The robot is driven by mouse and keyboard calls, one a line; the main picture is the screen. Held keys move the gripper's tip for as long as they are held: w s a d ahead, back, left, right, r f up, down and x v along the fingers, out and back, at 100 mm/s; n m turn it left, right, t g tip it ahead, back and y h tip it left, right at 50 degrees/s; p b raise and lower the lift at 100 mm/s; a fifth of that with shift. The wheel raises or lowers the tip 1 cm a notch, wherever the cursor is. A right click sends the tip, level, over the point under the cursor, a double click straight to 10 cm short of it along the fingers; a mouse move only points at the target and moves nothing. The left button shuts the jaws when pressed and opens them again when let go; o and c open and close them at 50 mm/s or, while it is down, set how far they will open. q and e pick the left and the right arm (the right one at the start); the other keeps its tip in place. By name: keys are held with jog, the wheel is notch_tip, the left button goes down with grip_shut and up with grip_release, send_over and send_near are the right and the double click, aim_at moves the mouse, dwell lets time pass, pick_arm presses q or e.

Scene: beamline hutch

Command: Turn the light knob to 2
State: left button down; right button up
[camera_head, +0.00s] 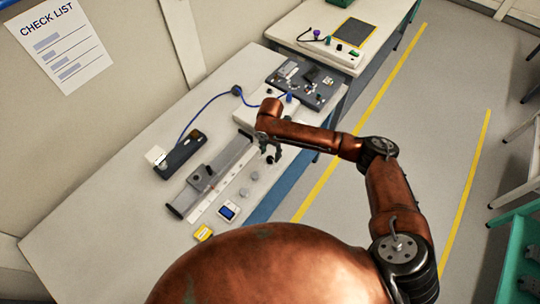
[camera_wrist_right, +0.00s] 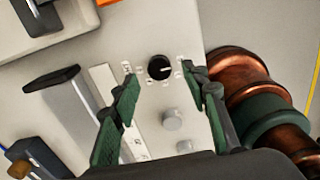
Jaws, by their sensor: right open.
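The black knob (camera_wrist_right: 159,67) sits on a pale panel (camera_wrist_right: 182,25) in the right wrist view, with small markings around it that are too small to read. Its white pointer mark points to the right in that view. Two grey knobs (camera_wrist_right: 172,118) lie nearer the wrist on the same panel. My right gripper (camera_wrist_right: 165,84) is open, with one green-padded finger on each side of the black knob in the picture; I see no contact. In the head view, my right gripper (camera_head: 268,148) hangs over the panel's far end and partly hides it. My left gripper is out of view.
A grey rail (camera_head: 215,175) and a dark device (camera_head: 181,155) with a blue cable lie left of the panel. A small blue-screened device (camera_head: 228,211) and a yellow block (camera_head: 203,233) are nearer. The near left of the table (camera_head: 110,235) is clear.

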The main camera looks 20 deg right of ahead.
aim_at(270, 158)
notch_tip(270, 158, down, 2)
jog(key=shift+w+a+f, duration=0.1)
jog(key=shift+a+f, duration=0.05)
jog(key=shift+f, duration=0.5)
jog(key=c, duration=1.1)
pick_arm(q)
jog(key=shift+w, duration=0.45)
pick_arm(e)
grip_shut()
